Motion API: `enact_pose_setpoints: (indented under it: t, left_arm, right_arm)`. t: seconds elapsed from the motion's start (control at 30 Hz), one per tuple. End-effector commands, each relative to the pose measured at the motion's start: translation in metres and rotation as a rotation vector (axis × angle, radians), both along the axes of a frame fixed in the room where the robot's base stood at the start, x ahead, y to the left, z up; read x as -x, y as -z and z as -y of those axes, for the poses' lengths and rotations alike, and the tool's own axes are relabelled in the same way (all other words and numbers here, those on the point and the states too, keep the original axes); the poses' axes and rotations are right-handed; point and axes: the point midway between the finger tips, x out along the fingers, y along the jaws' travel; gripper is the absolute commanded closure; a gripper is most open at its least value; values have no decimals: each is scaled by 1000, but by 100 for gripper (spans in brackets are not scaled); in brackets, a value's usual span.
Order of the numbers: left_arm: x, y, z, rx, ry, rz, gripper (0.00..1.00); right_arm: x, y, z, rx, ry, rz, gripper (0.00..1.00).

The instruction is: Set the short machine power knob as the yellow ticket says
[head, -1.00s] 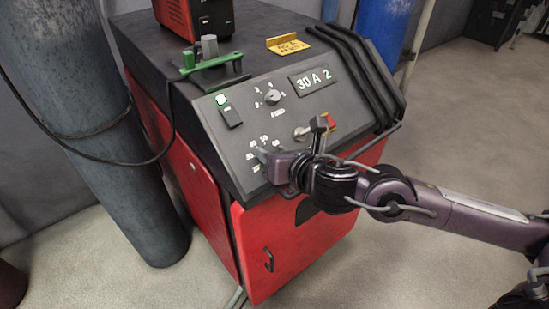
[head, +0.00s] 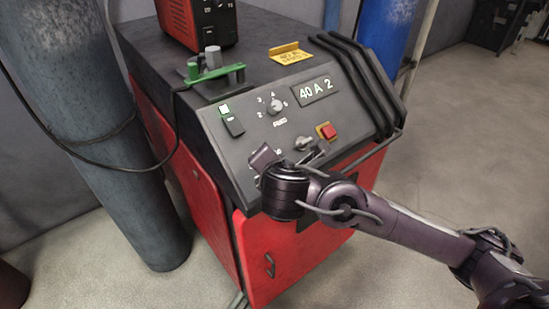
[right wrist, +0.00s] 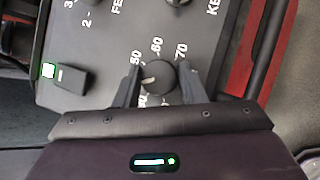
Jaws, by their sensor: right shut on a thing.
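The red and black machine (head: 160,62) has a sloped grey panel with a display (head: 316,88) reading "40 A 2". The yellow ticket (head: 289,54) lies on its top; its print is too small to read surely. The power knob (right wrist: 158,74) is dark and round, ringed by numbers including 50, 60 and 70. Its white mark points left, below the 50. My right gripper (right wrist: 160,88) is shut on this knob, one finger on each side. In the head view my right wrist hides the knob. My left gripper is not in view.
The feed knob (head: 275,105) sits higher on the panel, beside a green-lit switch (head: 231,121). A grey key switch (head: 305,143) and a red button (head: 328,131) are close to my right wrist. A blue-grey cylinder (head: 88,110) stands left of the machine, with a cable across it.

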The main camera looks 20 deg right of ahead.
Motion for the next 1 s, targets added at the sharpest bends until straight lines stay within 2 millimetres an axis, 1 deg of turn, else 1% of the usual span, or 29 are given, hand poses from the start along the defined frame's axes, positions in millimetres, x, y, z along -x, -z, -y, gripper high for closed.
enact_pose_setpoints:
  t: [0.03, 0.3, 0.87, 0.9, 1.0]
  left_arm:
    - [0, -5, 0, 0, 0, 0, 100]
    - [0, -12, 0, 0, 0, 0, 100]
    - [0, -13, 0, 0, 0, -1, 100]
    - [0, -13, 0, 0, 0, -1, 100]
    - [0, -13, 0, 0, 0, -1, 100]
  right_arm:
    - [0, -3, -1, -17, 20, -6, 86]
    - [0, -2, -1, -77, 99, -26, 86]
    - [-1, 0, -1, -92, 121, -32, 86]
    - [-1, 0, -1, -92, 121, -32, 59]
    - [-1, 0, -1, -91, 121, -32, 46]
